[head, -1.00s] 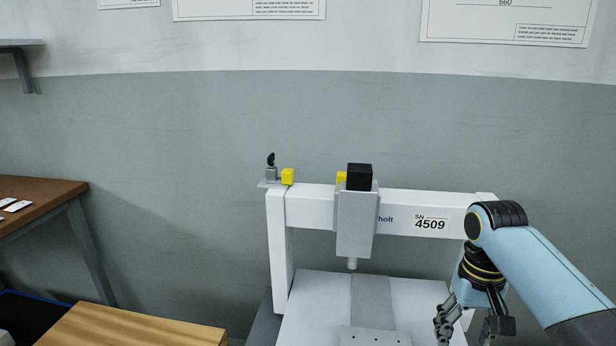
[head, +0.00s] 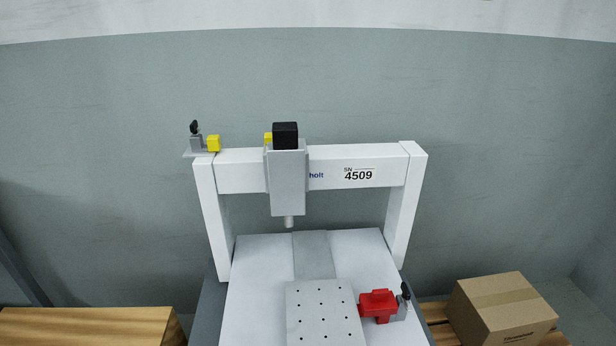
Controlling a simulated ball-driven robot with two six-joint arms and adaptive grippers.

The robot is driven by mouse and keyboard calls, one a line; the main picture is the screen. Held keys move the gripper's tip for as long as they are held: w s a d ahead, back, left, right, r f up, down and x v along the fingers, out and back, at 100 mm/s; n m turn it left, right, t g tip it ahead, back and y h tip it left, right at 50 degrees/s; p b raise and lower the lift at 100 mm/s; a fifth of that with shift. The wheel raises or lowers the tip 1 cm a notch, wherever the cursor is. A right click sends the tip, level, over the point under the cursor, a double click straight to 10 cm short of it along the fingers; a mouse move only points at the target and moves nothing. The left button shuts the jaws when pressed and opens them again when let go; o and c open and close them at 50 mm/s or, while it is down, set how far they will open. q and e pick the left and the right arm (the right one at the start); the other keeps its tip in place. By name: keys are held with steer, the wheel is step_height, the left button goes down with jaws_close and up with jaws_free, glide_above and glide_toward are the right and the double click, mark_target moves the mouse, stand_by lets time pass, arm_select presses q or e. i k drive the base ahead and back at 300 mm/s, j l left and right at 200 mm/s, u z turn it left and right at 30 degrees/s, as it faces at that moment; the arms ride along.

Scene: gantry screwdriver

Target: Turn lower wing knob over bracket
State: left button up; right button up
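The white gantry machine (head: 240,170) stands in the middle of the head view, labelled SN 4509. A black wing knob (head: 194,127) stands on a grey block on the small bracket (head: 197,154) at the top of the left post, beside a yellow block (head: 213,143). A second, lower black wing knob (head: 405,290) sits at a grey fitting at the right of the bed, next to a red block (head: 378,305). Its angle is hard to tell at this size. Neither of my grippers is in view.
The perforated plate (head: 323,311) lies on the white bed (head: 258,268). The grey spindle housing (head: 287,186) hangs from the crossbeam. A cardboard box (head: 503,310) sits at the lower right, and a wooden surface (head: 85,326) is at the lower left. The bed behind the plate is clear.

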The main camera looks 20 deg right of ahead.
mark_target(406, 295)
steer(key=z, duration=1.15)
